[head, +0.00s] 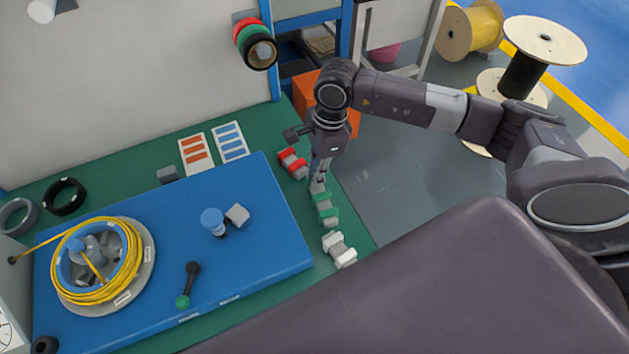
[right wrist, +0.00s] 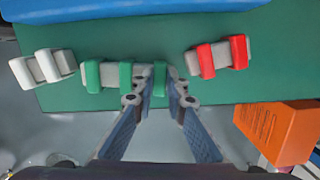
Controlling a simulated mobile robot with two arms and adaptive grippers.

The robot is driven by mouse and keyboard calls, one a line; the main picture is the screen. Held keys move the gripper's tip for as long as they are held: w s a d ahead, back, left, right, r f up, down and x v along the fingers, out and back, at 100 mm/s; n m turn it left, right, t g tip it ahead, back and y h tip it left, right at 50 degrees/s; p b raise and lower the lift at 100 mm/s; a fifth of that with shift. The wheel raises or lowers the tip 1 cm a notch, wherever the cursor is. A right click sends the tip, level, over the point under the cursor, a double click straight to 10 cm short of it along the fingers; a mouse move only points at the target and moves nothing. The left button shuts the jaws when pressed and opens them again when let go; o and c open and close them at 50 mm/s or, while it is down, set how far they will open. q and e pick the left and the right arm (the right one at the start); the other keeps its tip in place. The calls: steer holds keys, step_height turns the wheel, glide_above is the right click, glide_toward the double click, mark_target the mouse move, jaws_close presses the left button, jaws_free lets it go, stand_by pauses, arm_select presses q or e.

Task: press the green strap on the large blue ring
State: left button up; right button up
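The large blue ring (head: 138,254) lies on the left of the blue board, wound with yellow cable (head: 66,281). My left gripper is out of view.
A red strap (head: 292,163) and a white strap (head: 338,250) flank the green one. An orange box (head: 305,92) stands beyond the table.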

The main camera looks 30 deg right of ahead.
jaws_close()
step_height(320, 180, up, 8)
steer(key=p, duration=0.4)
stand_by(0.4)
